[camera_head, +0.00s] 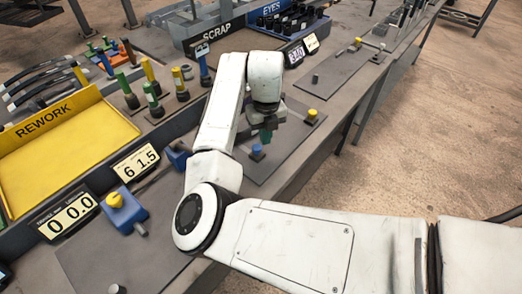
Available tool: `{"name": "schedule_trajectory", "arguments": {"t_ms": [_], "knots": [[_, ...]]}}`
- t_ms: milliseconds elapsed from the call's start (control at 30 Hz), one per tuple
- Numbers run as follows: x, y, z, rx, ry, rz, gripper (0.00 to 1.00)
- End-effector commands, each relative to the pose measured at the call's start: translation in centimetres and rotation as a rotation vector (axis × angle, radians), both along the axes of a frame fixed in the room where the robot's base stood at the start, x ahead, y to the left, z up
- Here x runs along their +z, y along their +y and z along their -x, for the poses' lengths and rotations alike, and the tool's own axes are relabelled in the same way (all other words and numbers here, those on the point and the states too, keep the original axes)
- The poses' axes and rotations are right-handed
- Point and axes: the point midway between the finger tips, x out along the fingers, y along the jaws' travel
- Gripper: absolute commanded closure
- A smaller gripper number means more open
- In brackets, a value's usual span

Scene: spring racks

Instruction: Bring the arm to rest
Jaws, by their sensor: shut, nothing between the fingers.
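My white arm reaches in from the lower right and bends up over the bench. My gripper (262,133) hangs at its end, pointing down above a dark grey plate (255,178). Its fingers look dark and small, close together, with nothing seen between them. A blue knob (257,151) stands on the plate just below the fingertips; I cannot tell whether they touch. A yellow knob (312,115) stands to the right on the same plate. My arm hides part of the bench behind it.
A yellow REWORK tray (60,160) lies at left, with several coloured posts behind it. SCRAP (217,32) and EYES (280,12) bins stand at the back. A blue block with a yellow knob (124,212) stands at lower left. Open floor (430,150) lies beyond the bench's right edge.

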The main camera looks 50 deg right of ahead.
Motion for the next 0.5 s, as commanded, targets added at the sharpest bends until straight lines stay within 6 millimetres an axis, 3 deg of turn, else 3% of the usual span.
{"name": "schedule_trajectory", "arguments": {"t_ms": [333, 500], "knots": [[-0.1, -0.3, 0.2, 0.014, 0.001, 0.01, 1.0], [-0.3, -3.5, 2.3, 0.193, 0.004, 0.108, 1.0]]}}
